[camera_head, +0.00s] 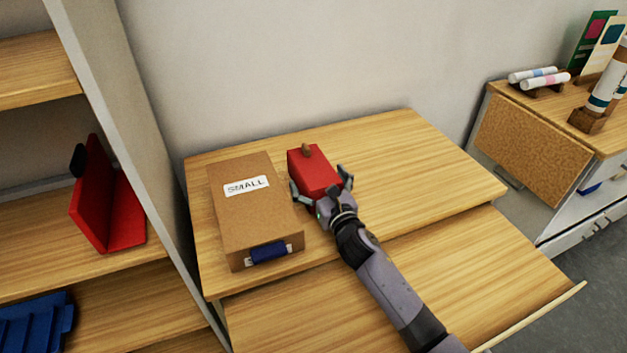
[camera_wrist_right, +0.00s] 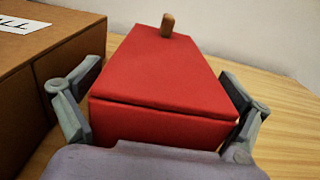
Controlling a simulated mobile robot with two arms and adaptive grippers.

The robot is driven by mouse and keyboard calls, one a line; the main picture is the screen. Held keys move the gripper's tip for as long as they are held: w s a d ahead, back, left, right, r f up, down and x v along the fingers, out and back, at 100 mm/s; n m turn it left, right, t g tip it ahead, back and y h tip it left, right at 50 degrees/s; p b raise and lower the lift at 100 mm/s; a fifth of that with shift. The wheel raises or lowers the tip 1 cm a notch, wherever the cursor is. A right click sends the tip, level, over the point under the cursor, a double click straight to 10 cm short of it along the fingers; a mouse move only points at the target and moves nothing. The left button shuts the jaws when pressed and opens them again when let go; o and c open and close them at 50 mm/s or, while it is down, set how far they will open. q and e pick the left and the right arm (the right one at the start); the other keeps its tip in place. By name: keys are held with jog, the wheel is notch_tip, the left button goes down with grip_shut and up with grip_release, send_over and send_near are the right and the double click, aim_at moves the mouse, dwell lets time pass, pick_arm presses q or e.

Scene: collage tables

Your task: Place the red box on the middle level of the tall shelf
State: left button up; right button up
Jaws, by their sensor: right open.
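The red box (camera_head: 314,172) sits on the wooden table, just right of a cardboard box. It has a small wooden knob on its far end. My right gripper (camera_head: 322,192) is open, with one finger on each side of the red box's near end. In the right wrist view, the red box (camera_wrist_right: 165,80) lies between the two spread fingers; the left finger is close to its side, and I cannot tell whether they touch. The tall shelf (camera_head: 30,215) stands at the left with wooden levels. My left gripper is not in view.
The cardboard box (camera_head: 235,215) labelled SMALL stands close left of the red box. A red holder (camera_head: 100,205) stands on a shelf level, with a blue bin (camera_head: 35,322) on a lower level. The table's right part is clear. A cabinet (camera_head: 535,150) stands at the right.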

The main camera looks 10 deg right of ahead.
jog(key=shift+c, duration=0.2)
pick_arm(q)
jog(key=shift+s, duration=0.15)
pick_arm(e)
jog(key=c, duration=1.3)
jog(key=shift+r, duration=0.1)
notch_tip(320, 180, up, 19)
jog(key=p, duration=0.3)
jog(key=shift+p, duration=0.35)
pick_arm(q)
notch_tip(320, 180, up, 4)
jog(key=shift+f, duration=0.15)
pick_arm(e)
jog(key=s+d+f+h, duration=0.1)
jog(key=s+d+f, duration=0.1)
jog(key=s, duration=0.8)
jog(key=s+d+f+m+h, duration=0.1)
jog(key=s+f, duration=0.4)
jog(key=s, duration=0.5)
jog(key=s+d+f+m+h, duration=0.1)
jog(key=s+d+f, duration=0.2)
jog(key=s, duration=0.7)
jog(key=shift+f, duration=0.55)
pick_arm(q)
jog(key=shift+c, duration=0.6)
